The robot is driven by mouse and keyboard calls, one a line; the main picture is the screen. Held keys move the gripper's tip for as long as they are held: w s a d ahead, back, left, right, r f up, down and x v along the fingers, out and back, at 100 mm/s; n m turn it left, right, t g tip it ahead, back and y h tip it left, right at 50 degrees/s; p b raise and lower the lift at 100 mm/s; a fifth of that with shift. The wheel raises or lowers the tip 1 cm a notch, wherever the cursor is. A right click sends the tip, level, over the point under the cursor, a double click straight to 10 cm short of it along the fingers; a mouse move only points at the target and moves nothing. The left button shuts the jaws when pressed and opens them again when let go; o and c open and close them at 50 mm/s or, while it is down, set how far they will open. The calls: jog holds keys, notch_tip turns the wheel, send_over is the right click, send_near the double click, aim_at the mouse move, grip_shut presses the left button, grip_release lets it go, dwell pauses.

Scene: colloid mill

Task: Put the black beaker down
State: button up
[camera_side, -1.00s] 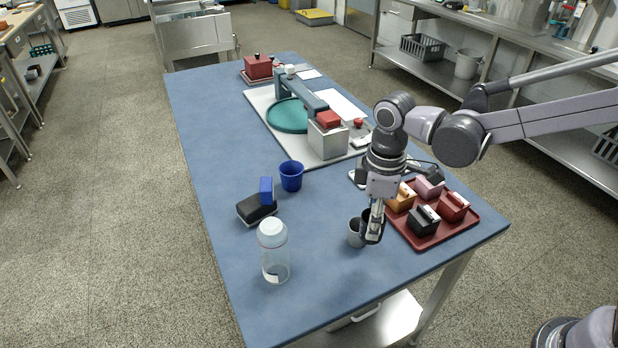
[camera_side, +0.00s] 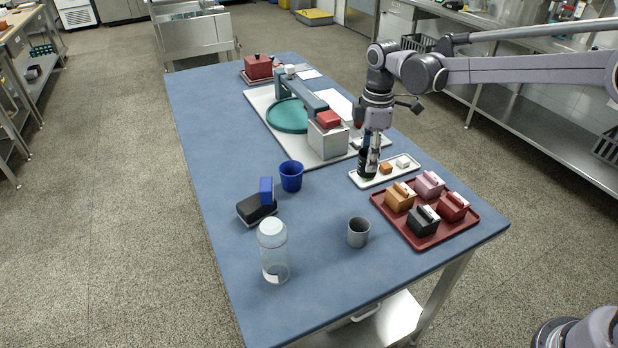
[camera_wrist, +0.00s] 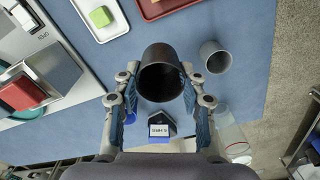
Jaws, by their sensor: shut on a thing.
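The black beaker (camera_side: 366,164) is held upright in my gripper (camera_side: 370,150), in front of the left end of a small white tray (camera_side: 357,182) in the side view. In the wrist view the beaker (camera_wrist: 158,75) sits between the two fingers (camera_wrist: 158,95), its dark open mouth facing the camera. The fingers are shut on its sides. The white tray (camera_wrist: 119,31) appears up and left of the beaker there. I cannot tell how high the beaker's base is, or whether it touches anything.
A red tray (camera_side: 421,246) with several small boxes lies to the front right. A grey cup (camera_side: 358,232), a clear bottle (camera_side: 274,252), a blue cup (camera_side: 291,176) and a black-and-blue object (camera_side: 258,206) stand nearby. The mill (camera_side: 327,138) is behind. Blue tabletop is clear around the grey cup.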

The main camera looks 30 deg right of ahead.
jog(key=shift+w+a+f, duration=0.2)
jog(key=shift+w, duration=0.05)
jog(key=a+f, duration=0.2)
jog(key=a, duration=0.1)
jog(key=w+a+f, duration=0.1)
jog(key=a+f, duration=0.1)
jog(key=a, duration=0.2)
jog(key=w+a+f, duration=0.1)
jog(key=a+f, duration=0.1)
jog(key=a, duration=0.1)
jog(key=shift+w+a+f, duration=0.25)
jog(key=shift+a+f, duration=0.1)
jog(key=shift+f, duration=2)
jog(key=shift+f, duration=0.15)
jog(key=o, duration=0.7)
jog(key=shift+o, duration=0.2)
